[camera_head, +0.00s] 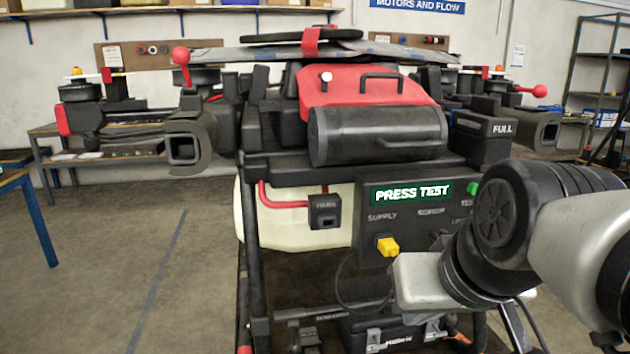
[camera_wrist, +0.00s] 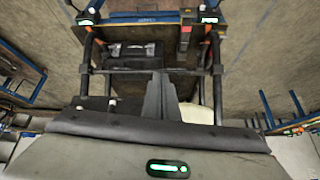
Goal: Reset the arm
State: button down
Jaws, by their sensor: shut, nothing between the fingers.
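My arm (camera_head: 575,230) reaches in from the right in the head view, in front of the right side of the control panel (camera_head: 372,200). Its light grey end (camera_head: 418,282) hangs low before the panel, just below a yellow knob (camera_head: 388,247). My gripper's fingers are not clear in that view. In the wrist view my gripper (camera_wrist: 160,76) shows as two grey fingers shut together, with nothing between them. The spray drone (camera_head: 365,90), with a red cover and a black cylinder, sits on a dark frame behind the panel. The arm hides the panel's lower right part.
The panel's screen reads PRESS TEST (camera_head: 411,193). A white tank (camera_head: 275,222) and a red hose (camera_head: 276,202) sit left of it. A blue-legged table (camera_head: 40,215) stands far left and shelving (camera_head: 590,85) far right. The floor (camera_head: 125,260) at left is clear.

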jog(key=s+f+g, duration=0.1)
jog(key=s+f, duration=0.2)
jog(key=f, duration=0.1)
notch_tip(320, 180, up, 20)
jog(key=p, duration=2.1)
jog(key=shift+s+d+h, duration=0.3)
jog(key=shift+s+h, duration=0.05)
jog(key=shift+h, duration=0.05)
